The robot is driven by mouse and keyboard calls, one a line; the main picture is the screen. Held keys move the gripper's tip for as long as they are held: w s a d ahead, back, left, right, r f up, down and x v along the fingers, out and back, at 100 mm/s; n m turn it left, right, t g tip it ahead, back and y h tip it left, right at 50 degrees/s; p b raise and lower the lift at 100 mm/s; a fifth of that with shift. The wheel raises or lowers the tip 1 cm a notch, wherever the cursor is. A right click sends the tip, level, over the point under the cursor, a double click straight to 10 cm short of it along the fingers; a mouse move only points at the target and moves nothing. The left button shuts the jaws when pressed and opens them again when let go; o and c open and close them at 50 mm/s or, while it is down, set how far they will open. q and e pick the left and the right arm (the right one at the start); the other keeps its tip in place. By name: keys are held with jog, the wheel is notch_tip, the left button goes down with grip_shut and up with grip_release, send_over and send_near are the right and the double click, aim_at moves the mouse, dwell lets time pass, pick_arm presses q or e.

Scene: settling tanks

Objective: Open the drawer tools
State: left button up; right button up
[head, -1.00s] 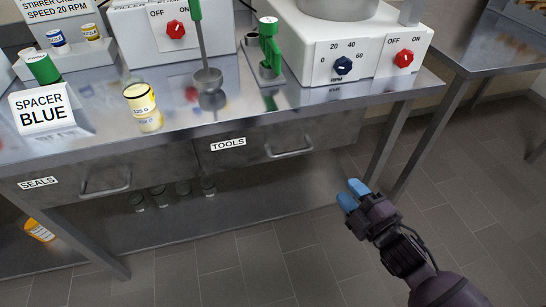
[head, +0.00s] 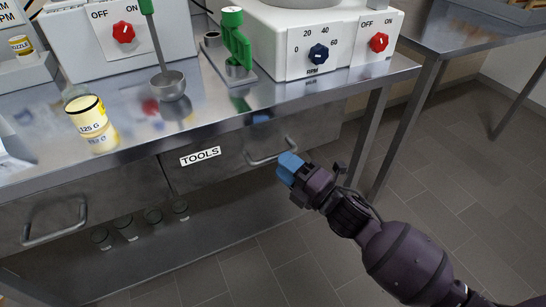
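The tools drawer (head: 220,170) is a grey metal drawer under the steel bench top, with a white label reading TOOLS (head: 200,156). Its front looks flush with the bench, so it appears closed. Its bar handle (head: 268,155) is at the right part of the front. My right gripper (head: 288,168), with blue fingertips, is in front of the drawer, just right of and slightly below the handle. The fingertips look close together; whether there is a gap between them, or contact with the handle, cannot be made out. My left gripper is not in view.
Another drawer with a bar handle (head: 55,225) is at the left. On the bench top (head: 210,112) stand a yellow-labelled jar (head: 93,122), a ladle (head: 169,84), a green clamp stand (head: 236,48) and a white stirrer (head: 300,50). Floor (head: 430,190) at the right is clear.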

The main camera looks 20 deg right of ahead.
aim_at(274, 157)
jog(key=shift+x, duration=1.9)
grip_shut()
